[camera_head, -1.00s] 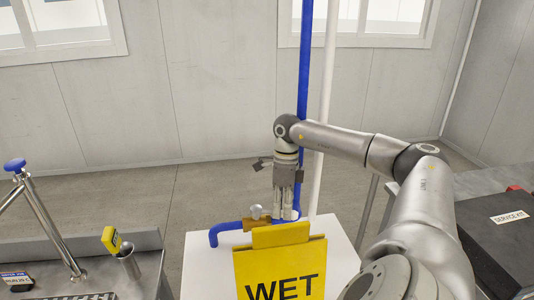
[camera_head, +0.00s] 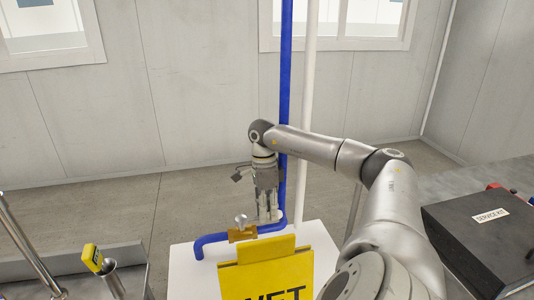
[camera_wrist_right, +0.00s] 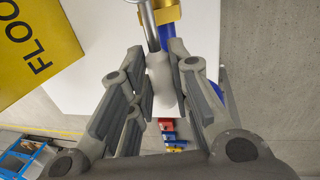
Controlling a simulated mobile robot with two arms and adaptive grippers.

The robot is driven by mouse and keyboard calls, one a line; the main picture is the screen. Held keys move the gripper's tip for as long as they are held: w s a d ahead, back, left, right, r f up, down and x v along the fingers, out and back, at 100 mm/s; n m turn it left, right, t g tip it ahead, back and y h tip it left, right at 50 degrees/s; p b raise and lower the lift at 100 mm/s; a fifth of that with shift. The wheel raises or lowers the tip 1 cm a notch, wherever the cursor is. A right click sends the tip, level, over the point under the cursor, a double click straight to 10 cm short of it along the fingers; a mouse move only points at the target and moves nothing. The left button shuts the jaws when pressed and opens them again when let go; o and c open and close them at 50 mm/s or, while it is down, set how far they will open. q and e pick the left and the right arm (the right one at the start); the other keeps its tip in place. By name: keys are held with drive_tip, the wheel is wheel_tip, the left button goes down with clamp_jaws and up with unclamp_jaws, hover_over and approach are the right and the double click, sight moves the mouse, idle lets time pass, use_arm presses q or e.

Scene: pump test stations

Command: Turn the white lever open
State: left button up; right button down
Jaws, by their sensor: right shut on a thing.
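My right gripper (camera_head: 267,214) is above the white stand, beside the brass valve (camera_head: 243,234) on the low blue pipe. Its fingers point down. In the right wrist view, the white lever (camera_wrist_right: 161,78) lies between the two fingers of my right gripper (camera_wrist_right: 157,60), which is shut on it. The brass valve body (camera_wrist_right: 166,13) shows at the top of that view, with a metal stem beside it. In the head view the fingers mostly hide the lever. My left gripper is in neither view.
A yellow "WET" sign (camera_head: 268,275) stands close in front of the valve. Upright blue (camera_head: 286,90) and white (camera_head: 308,90) pipes rise right behind the gripper. A black service kit case (camera_head: 490,235) lies at the right.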

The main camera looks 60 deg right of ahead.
drive_tip(key=c, duration=1.3)
unclamp_jaws()
drive_tip(key=shift+w+d+r, duration=0.25)
drive_tip(key=shift+w+r, duration=0.05)
drive_tip(key=shift+r, duration=1.65)
drive_tip(key=shift+w+d+r, duration=0.3)
drive_tip(key=shift+r, duration=1.65)
drive_tip(key=shift+w+d+r, duration=0.25)
drive_tip(key=shift+w+r, duration=0.05)
drive_tip(key=shift+r, duration=1.65)
